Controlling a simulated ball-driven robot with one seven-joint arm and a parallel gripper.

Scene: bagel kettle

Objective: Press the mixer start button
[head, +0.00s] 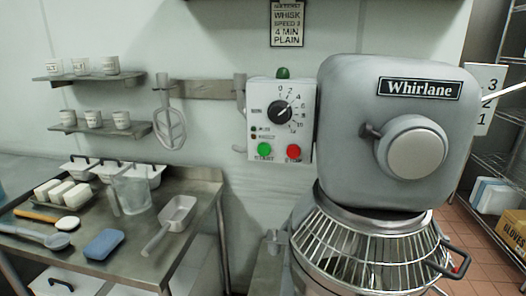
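The mixer (345,105) is a large grey machine labelled "Whirlane" at the right of centre. A white control box (258,108) is on its left side. The box has a black dial (280,111), a green button (264,149) at lower left and a red button (293,151) at lower right. The labels under the buttons are too small to read surely. A wire guard (345,250) sits around the bowl below the head. My gripper is not in view.
A steel table (205,205) at the left holds a clear jug (133,190), a metal scoop (178,212), a blue sponge (104,244) and white blocks. A paddle (169,128) hangs on the wall. A sign (288,22) reads whisk, speed 3, 4 min, plain. Shelving stands at right.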

